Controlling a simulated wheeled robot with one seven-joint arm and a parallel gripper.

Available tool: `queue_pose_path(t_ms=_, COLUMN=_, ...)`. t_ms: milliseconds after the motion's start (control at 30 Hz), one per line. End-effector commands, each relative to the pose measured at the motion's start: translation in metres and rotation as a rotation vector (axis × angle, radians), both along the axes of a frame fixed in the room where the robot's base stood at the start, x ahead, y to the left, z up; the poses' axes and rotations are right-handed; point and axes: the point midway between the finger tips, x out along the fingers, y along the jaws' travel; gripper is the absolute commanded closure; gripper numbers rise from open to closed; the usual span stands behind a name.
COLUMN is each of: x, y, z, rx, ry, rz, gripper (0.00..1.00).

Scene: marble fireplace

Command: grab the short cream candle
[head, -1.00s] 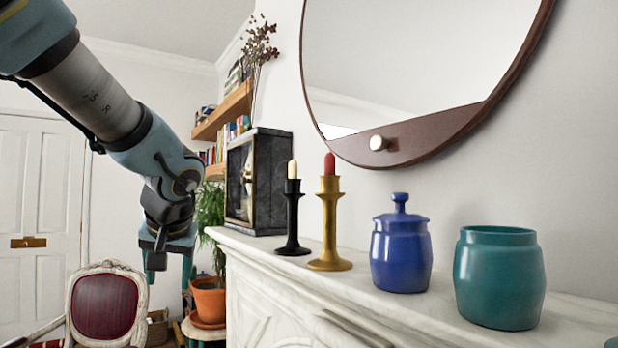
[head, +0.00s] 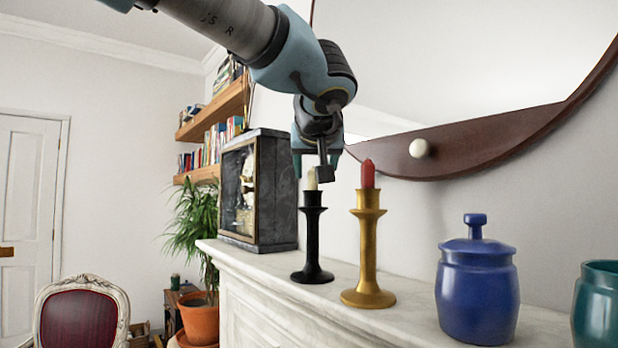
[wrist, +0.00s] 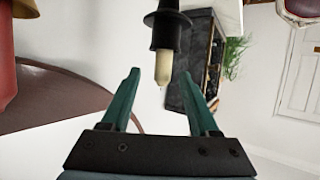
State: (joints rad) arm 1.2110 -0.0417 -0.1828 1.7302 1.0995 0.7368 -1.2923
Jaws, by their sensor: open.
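The short cream candle (head: 312,180) stands in a black candlestick (head: 312,240) on the mantel, partly hidden by my gripper (head: 317,168) in the head view. In the wrist view the picture is upside down, and the cream candle (wrist: 163,66) points down from the black candlestick (wrist: 167,28). My gripper (wrist: 160,74) is open, with one teal finger on each side of the candle's tip in that view. Gaps show between candle and fingers. I cannot tell how deep the tip sits between them.
A gold candlestick (head: 367,250) with a red candle (head: 368,174) stands close on the right. A dark clock case (head: 270,190) is behind on the left. A blue lidded jar (head: 477,290) and teal pot (head: 600,310) stand further right on the marble mantel (head: 270,283). The round mirror's frame (head: 480,150) is behind.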

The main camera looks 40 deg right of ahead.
Motion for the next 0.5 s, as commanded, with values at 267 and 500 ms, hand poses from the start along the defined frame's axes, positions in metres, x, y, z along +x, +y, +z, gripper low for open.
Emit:
queue_pose_path(t_ms=267, x=0.019, y=-0.012, z=-0.003, rx=0.006, ry=0.001, rz=-0.001, gripper=0.39)
queue_pose_path(t_ms=500, x=0.041, y=-0.029, z=-0.015, rx=0.003, ry=0.0, rz=-0.001, gripper=0.39)
